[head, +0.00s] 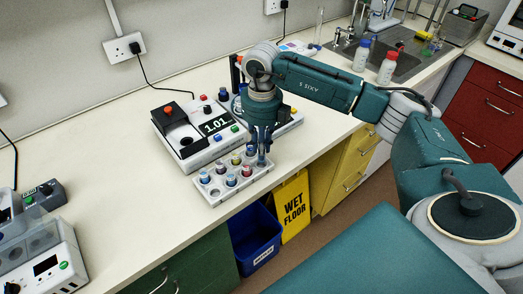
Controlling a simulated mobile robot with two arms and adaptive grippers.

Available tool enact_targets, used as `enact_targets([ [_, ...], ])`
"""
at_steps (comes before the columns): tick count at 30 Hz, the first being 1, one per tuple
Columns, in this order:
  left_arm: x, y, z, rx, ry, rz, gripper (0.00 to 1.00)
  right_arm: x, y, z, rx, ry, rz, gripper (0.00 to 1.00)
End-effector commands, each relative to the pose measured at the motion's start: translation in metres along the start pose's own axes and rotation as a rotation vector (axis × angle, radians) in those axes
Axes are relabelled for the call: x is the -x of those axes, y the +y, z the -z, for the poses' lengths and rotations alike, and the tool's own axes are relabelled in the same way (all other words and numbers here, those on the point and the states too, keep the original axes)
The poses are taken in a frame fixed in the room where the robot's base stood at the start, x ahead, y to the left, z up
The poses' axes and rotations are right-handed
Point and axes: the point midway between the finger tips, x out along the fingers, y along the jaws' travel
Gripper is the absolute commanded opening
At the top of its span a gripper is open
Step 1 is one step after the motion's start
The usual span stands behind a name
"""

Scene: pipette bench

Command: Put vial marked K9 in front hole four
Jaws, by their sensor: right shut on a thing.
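The white vial rack (213,199) stands near the front edge of the bench, with several colour-capped vials in its two rows. A blue-capped vial (204,177) is at its left end, and a red-capped vial (246,171) is in the front row. My right gripper (262,149) points down over the rack's right end. It is shut on a vial (262,161) at the right end of the front row. I cannot tell whether this vial is seated in the hole or just above it. No K9 mark is readable. My left gripper is out of view.
A device reading 1.01 (185,134) stands behind the rack. A blue bin (252,238) and yellow wet floor sign (293,207) are below the bench edge. Two bottles (387,68) stand by the sink.

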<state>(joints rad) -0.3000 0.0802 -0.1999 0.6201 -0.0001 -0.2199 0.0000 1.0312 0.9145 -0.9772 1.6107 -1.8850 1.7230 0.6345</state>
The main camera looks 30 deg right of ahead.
Motion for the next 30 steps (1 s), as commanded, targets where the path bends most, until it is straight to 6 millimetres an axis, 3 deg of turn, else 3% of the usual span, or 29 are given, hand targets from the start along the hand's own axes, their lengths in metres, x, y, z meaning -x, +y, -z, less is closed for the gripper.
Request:
enact_targets([
  [6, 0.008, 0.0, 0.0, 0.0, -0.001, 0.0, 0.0, -0.024, 0.0, 0.0, 0.001, 0.0, 0.0, 0.01],
  [21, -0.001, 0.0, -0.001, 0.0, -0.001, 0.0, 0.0, -0.033, 0.0, 0.0, 0.001, 0.0, 0.0, 0.01],
  [22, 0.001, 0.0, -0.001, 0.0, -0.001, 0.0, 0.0, -0.032, 0.0, 0.0, 0.001, 0.0, 0.0, 0.24],
  [24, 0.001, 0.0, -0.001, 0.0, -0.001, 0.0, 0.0, -0.031, 0.0, 0.0, 0.001, 0.0, 0.0, 0.37],
  [30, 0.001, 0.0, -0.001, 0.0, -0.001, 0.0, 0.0, -0.031, 0.0, 0.0, 0.0, 0.0, 0.0, 0.37],
])
